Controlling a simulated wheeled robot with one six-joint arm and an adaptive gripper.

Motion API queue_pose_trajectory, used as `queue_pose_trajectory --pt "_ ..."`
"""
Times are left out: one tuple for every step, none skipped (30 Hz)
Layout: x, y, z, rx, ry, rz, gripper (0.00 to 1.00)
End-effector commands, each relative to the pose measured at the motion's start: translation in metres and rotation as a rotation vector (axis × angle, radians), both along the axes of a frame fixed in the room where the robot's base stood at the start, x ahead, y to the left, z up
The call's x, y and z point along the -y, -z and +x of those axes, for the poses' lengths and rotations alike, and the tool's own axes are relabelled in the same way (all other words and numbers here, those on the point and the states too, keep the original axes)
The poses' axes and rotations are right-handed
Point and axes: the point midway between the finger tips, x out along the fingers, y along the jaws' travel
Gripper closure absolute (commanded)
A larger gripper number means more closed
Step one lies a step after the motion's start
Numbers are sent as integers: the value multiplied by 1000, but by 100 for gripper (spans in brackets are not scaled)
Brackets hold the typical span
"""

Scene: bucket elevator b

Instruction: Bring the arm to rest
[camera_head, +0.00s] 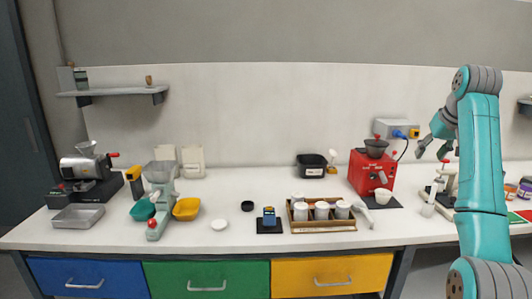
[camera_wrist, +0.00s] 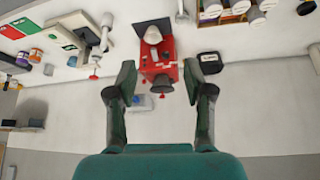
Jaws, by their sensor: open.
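My gripper (camera_head: 434,149) is raised above the right part of the bench, in front of the back wall and to the right of the red machine. Its teal arm rises at the right of the head view and bends over at the top. In the wrist view my gripper (camera_wrist: 158,82) has its two fingers wide apart with nothing between them held. The red machine (camera_wrist: 161,72) with its dark bowl shows beyond the fingers there, upside down. In the head view the red machine (camera_head: 371,174) stands on the bench, apart from the gripper.
The white bench (camera_head: 340,236) carries a wooden tray (camera_head: 322,227) of white cups, a scale-like device (camera_head: 269,220), a green-and-yellow-bowled machine (camera_head: 160,196) and a metal grinder (camera_head: 85,168). A white-handled press (camera_head: 440,187) stands below my gripper. A wall shelf (camera_head: 115,91) is at left.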

Motion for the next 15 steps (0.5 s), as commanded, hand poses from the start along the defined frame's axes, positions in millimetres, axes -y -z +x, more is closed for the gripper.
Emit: queue_pose_trajectory --pt "-1 9 2 0 -1 1 48" --pt "-2 13 3 2 -1 1 48" --pt "-2 20 4 6 -1 0 48" --pt "-3 25 6 9 -1 0 48" --pt "-4 31 7 12 -1 -1 48" --pt "-5 39 9 14 0 0 48" --pt "-6 46 10 18 0 0 48" --pt "-7 52 11 22 0 -1 48" --pt "-8 62 13 26 0 -2 48" --pt "-9 69 14 31 0 -2 48" --pt "-11 78 15 33 -1 -2 48" --pt "-13 90 17 39 -1 -3 48" --pt "-15 100 18 44 -1 -3 48" --pt "-17 111 19 49 -1 -3 48" --pt "-20 127 20 56 -1 -4 48"
